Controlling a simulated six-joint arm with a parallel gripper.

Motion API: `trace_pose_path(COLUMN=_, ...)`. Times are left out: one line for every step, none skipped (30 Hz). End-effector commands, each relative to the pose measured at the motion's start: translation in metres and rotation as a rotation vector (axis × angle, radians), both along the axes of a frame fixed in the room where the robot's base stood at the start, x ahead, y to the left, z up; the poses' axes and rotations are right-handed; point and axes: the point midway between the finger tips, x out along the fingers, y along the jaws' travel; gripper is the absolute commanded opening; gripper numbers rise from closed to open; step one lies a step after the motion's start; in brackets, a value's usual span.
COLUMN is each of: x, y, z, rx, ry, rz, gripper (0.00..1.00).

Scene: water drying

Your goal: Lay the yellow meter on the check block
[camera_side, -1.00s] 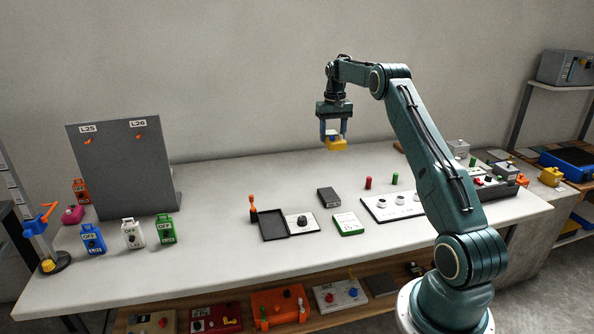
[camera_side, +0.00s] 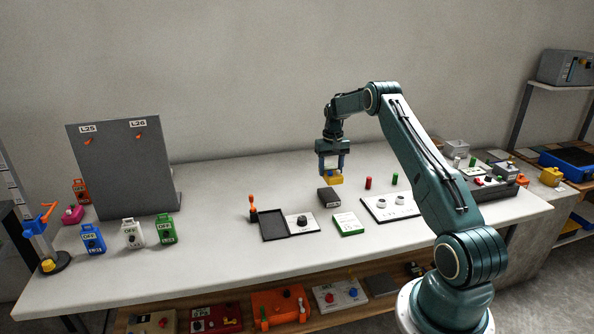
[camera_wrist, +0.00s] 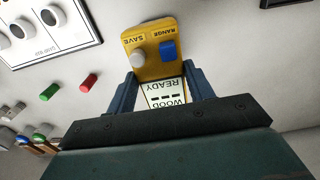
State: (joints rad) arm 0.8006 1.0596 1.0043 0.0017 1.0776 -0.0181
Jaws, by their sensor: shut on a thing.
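The yellow meter (camera_side: 336,180) hangs in my gripper (camera_side: 331,172), whose two fingers are shut on its sides. In the wrist view the meter (camera_wrist: 150,40) shows a grey-white SAVE button, a blue RANGE button and a screen reading WOOD and READY, upside down; my gripper (camera_wrist: 165,95) has a finger on each side of it. A dark grey block (camera_side: 328,196), apparently the check block, lies on the table just below the meter in the side view. A gap seems to remain between them. The wrist view does not clearly show this block.
A white panel with round knobs (camera_side: 386,209) lies right of the block, with red (camera_side: 368,183) and green (camera_side: 394,179) cylinders behind it. A green-edged white device (camera_side: 348,223) and a black tray (camera_side: 274,226) lie in front. The table behind is clear.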

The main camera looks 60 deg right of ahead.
Motion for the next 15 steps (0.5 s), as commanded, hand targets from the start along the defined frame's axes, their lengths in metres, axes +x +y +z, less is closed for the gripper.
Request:
trace_pose_path(x=0.000, y=0.000, z=-0.009, rx=0.001, ry=0.001, rz=0.000, gripper=0.22)
trace_pose_path(x=0.000, y=0.000, z=-0.012, rx=0.000, ry=0.000, rz=0.000, gripper=0.22)
trace_pose_path(x=0.000, y=0.000, z=-0.017, rx=0.000, ry=0.000, rz=0.000, gripper=0.22)
trace_pose_path(x=0.000, y=0.000, z=-0.020, rx=0.000, ry=0.000, rz=0.000, gripper=0.22)
trace_pose_path(x=0.000, y=0.000, z=-0.022, rx=-0.001, ry=-0.001, rz=0.000, gripper=0.22)
trace_pose_path(x=0.000, y=0.000, z=-0.025, rx=-0.001, ry=-0.001, rz=0.000, gripper=0.22)
trace_pose_path(x=0.000, y=0.000, z=-0.026, rx=-0.001, ry=-0.001, rz=0.000, gripper=0.22)
trace_pose_path(x=0.000, y=0.000, z=-0.027, rx=-0.001, ry=-0.001, rz=0.000, gripper=0.22)
trace_pose_path(x=0.000, y=0.000, z=-0.027, rx=-0.001, ry=-0.001, rz=0.000, gripper=0.22)
trace_pose_path(x=0.000, y=0.000, z=-0.028, rx=-0.001, ry=-0.001, rz=0.000, gripper=0.22)
trace_pose_path(x=0.000, y=0.000, z=-0.028, rx=-0.002, ry=-0.002, rz=0.000, gripper=0.22)
trace_pose_path(x=0.000, y=0.000, z=-0.028, rx=-0.001, ry=-0.001, rz=0.000, gripper=0.22)
trace_pose_path(x=0.000, y=0.000, z=-0.028, rx=-0.001, ry=-0.001, rz=0.000, gripper=0.22)
trace_pose_path(x=0.000, y=0.000, z=-0.028, rx=-0.001, ry=-0.001, rz=0.000, gripper=0.22)
trace_pose_path(x=0.000, y=0.000, z=-0.030, rx=-0.001, ry=-0.001, rz=0.000, gripper=0.22)
